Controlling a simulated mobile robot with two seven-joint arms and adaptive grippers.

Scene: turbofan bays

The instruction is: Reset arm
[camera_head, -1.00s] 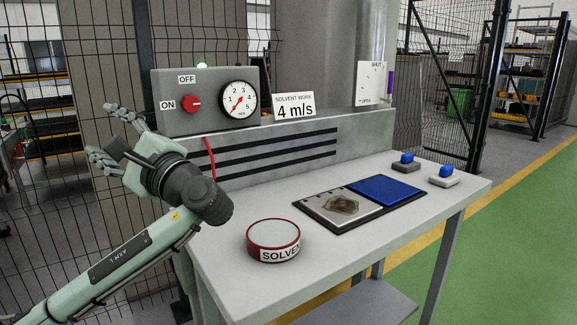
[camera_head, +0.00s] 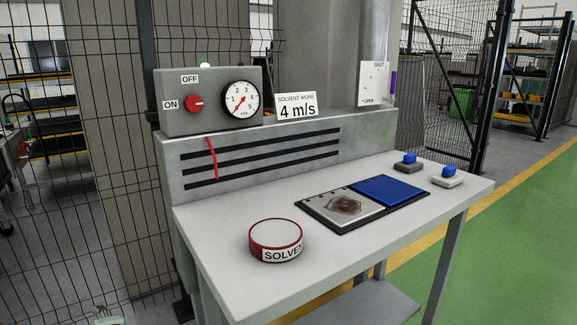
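At the bottom left edge, a small pale green piece of my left arm (camera_head: 107,316) shows, apparently part of the gripper. It is cut off by the frame, and its fingers cannot be made out. It is well away from the bench and touches nothing visible. My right gripper is not in view. The grey control box (camera_head: 212,101) carries a red knob (camera_head: 194,103) between ON and OFF labels, and a round m/s gauge (camera_head: 240,99) with a red needle. A green lamp (camera_head: 206,65) is lit on top.
The bench (camera_head: 235,215) holds a red-rimmed SOLVENT tin (camera_head: 276,235), a stained plate (camera_head: 342,207), a blue pad (camera_head: 390,190) and two blue-handled blocks (camera_head: 407,162) (camera_head: 448,177). A "4 m/s" sign (camera_head: 296,107) stands behind. A mesh fence (camera_head: 100,150) stands at left.

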